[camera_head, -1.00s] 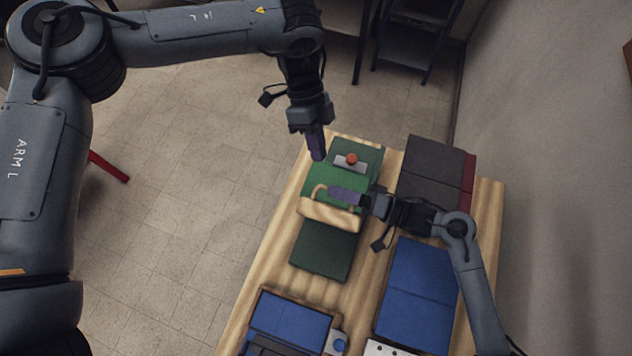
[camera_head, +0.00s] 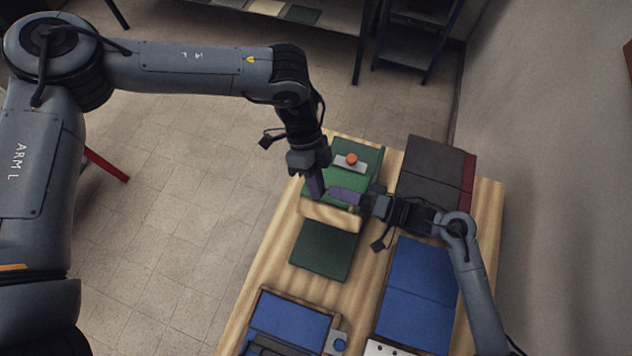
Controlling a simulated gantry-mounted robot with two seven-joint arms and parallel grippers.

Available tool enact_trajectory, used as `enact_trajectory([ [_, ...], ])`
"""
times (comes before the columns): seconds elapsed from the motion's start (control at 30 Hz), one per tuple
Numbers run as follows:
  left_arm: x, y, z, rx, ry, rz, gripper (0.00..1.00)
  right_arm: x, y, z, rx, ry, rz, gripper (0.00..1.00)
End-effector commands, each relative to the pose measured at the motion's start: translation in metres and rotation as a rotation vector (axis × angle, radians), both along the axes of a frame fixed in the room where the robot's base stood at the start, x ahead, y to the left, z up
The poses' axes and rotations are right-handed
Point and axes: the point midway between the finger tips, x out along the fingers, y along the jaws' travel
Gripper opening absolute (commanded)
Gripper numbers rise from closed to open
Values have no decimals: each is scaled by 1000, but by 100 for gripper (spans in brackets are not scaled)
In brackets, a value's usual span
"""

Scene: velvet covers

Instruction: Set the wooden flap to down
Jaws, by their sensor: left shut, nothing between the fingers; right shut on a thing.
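The wooden flap (camera_head: 329,216) is a pale wood bar across the green velvet unit in the middle of the table. It appears raised, with its broad side facing me; its exact angle is hard to tell. My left gripper (camera_head: 316,188) is shut and empty, pointing down just left of the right gripper's fingertips at the handle's left end. I cannot tell whether it touches the handle.
A red-orange knob (camera_head: 351,160) on a grey plate stands behind the flap. A dark grey cover (camera_head: 430,170) with a red edge lies at the back right. Blue covers (camera_head: 415,295) lie at the front. Bare wooden table (camera_head: 262,262) shows on the left.

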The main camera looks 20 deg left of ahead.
Motion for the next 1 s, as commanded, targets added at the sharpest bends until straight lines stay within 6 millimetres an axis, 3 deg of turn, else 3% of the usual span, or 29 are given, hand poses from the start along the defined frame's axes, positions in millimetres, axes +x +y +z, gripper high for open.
enact_trajectory([
  [0.03,0,0,-1,0,0,0,0,-1,-2,-7,-13,9,-3,0],
  [0.4,-21,0,-7,1,3,-2,0,0,-2,-7,-12,7,-5,0],
  [0.63,-24,-1,-8,2,11,-7,0,3,-2,-5,-10,3,-12,0],
  [0.67,-24,-1,-8,2,12,-7,0,3,-2,-5,-10,2,-12,23],
  [0.77,-23,-1,-8,2,10,-7,0,3,-2,-4,-8,2,-10,38],
  [1.0,-20,0,-6,2,3,-2,0,1,-1,-2,-4,1,-5,39],
])
